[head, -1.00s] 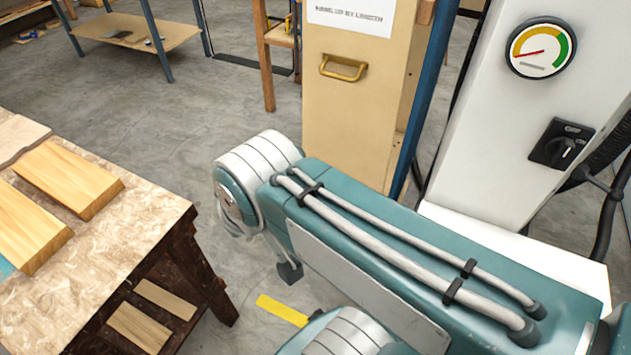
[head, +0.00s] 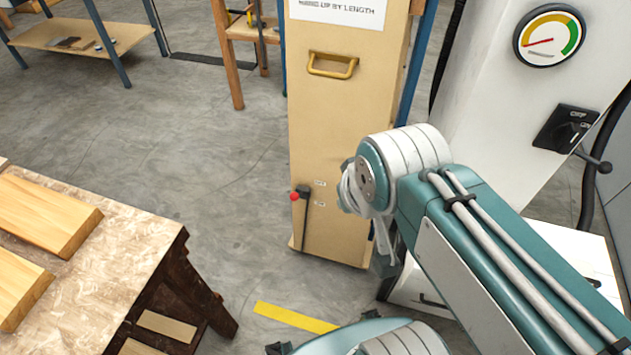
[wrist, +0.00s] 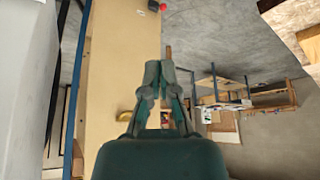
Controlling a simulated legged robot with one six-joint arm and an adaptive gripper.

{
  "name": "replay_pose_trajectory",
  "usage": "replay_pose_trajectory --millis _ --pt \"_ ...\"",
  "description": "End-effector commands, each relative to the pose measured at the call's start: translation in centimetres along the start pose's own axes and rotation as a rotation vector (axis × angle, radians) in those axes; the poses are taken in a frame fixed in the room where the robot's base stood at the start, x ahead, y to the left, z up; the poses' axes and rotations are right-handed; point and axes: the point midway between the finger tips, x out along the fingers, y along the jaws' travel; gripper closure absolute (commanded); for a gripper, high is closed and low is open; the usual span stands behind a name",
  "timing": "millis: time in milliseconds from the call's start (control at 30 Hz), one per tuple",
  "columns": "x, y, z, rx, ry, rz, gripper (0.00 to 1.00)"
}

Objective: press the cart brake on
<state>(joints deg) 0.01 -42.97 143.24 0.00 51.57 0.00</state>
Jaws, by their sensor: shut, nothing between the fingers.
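The cart (head: 330,130) is a tall tan wooden box with a brass handle (head: 333,66). Its brake lever (head: 303,205) is black with a red knob (head: 294,197), low on the cart's front face, the knob pointing left. Two small labels beside the lever are too small to read. In the wrist view, the red knob (wrist: 163,7) shows at the top edge, beyond the fingertips. My gripper (wrist: 160,70) is shut and empty, in front of the cart and apart from the lever. In the head view, my arm stands right of the lever; the fingers are not clearly visible.
A workbench (head: 90,290) with wooden boards stands at the left. A white machine (head: 500,110) with a gauge (head: 549,35) and a black switch (head: 567,128) stands at the right. A yellow floor strip (head: 295,317) lies in front of the cart. Floor between bench and cart is clear.

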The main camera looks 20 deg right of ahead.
Motion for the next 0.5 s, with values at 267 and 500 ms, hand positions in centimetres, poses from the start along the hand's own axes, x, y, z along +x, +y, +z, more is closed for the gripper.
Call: replay_pose_trajectory --millis 267,500 --pt "0.0 0.0 0.0 0.000 0.000 0.000 1.00" --pt "0.8 0.2 -1.9 0.027 -0.021 0.016 1.00"
